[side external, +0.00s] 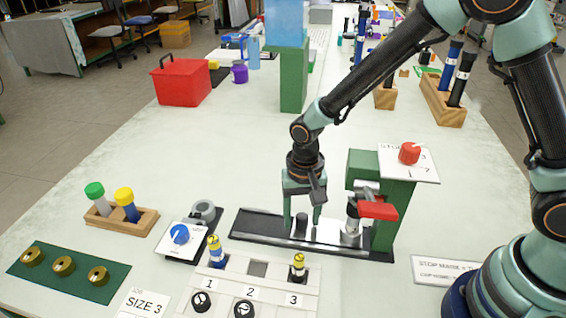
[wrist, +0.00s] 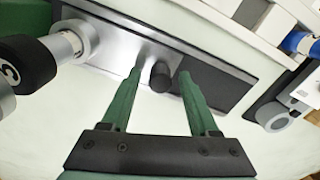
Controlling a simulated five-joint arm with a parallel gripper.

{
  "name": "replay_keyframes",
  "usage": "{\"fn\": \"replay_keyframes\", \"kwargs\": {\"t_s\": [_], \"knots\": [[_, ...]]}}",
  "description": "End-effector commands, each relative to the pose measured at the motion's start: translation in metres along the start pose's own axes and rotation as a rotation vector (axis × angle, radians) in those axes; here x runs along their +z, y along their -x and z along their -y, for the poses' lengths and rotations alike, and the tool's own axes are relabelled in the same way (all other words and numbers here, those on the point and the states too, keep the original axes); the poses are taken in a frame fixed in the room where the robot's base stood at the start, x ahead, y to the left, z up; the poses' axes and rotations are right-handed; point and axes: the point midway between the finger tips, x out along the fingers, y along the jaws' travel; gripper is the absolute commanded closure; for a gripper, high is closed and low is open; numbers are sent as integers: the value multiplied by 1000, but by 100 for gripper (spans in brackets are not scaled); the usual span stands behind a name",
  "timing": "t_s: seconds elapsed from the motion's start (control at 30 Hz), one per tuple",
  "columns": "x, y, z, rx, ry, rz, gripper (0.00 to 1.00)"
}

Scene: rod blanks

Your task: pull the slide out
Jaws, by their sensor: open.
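The slide is a silver plate (side external: 328,232) lying in a dark rail (side external: 262,223), with a short black knob (side external: 301,225) standing at its left end. The slide (wrist: 112,42) and the knob (wrist: 160,78) also show in the wrist view. My gripper (side external: 302,222) is open, pointing down, with one finger on each side of the knob. In the wrist view my gripper (wrist: 160,72) shows gaps between the knob and both fingers. The slide's right end reaches the green stand (side external: 385,235); what lies beneath the stand is hidden.
On the stand are a red handle (side external: 378,210) and a red dial (side external: 409,153). A numbered white rack (side external: 250,290) with yellow-banded pieces lies in front of the rail. A blue-knobbed device (side external: 181,235) stands left of it. Behind the rail is a tall green post (side external: 293,80).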

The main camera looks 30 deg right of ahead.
Motion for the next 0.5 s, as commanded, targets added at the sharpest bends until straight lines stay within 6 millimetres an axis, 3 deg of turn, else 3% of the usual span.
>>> {"fn": "replay_keyframes", "kwargs": {"t_s": [0.1,0.23,0.27,0.5], "knots": [[0,0,0,0,0,0,43],[0,0,0,0,0,0,93],[0,0,0,0,0,0,100],[0,1,0,0,0,0,100]]}}
